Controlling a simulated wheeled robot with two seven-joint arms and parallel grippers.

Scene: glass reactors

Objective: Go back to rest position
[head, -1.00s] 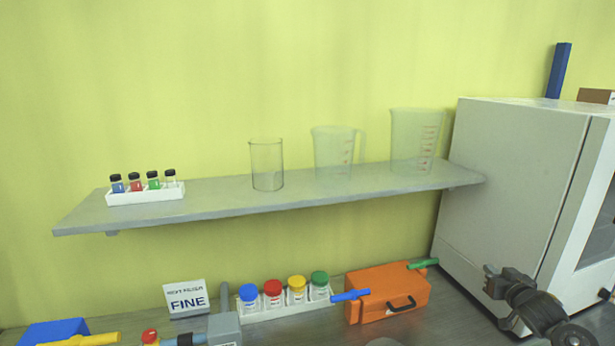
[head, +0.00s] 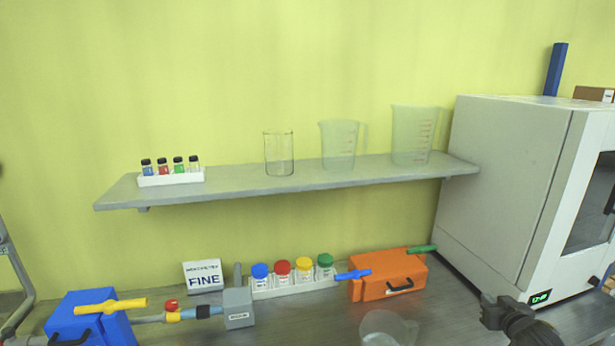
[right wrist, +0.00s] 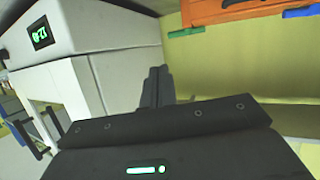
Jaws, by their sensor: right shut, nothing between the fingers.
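My right gripper (head: 490,310) is at the lower right of the head view, above the bench and in front of the white cabinet. In the right wrist view its two dark fingers (right wrist: 155,88) are together, with nothing between them. The right gripper is apart from the orange box (head: 390,276), which lies to its left and farther back. My left gripper does not show in the head view.
A white cabinet (head: 500,180) with a green display stands on the right. A grey shelf (head: 230,187) holds vials, a beaker and two jugs. Below are a blue box (head: 85,318), a rack of capped jars (head: 290,287) and a clear vessel (head: 388,328) at the front.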

